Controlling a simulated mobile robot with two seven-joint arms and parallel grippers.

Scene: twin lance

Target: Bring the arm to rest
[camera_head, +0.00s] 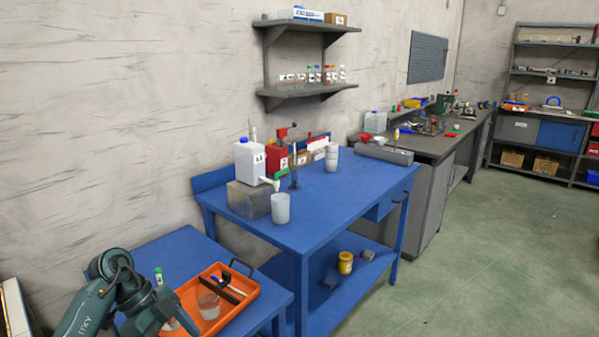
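My teal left arm (113,285) comes in at the lower left corner, bent, over the low blue table (180,255). Its far end points down beside the orange tray (250,295) and is cut by the bottom edge of the view. The fingers of the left gripper do not show clearly, so I cannot tell whether it is open or holds anything. The tray holds a clear cup (209,307) and a few dark, slim items. My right gripper is not in view.
A taller blue workbench (345,195) carries a white jug (249,161) on a metal block, a white cup (280,208) at the front edge, and stacked cups (332,157). A yellow jar (345,262) sits on its lower shelf. The green floor (480,260) to the right is clear.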

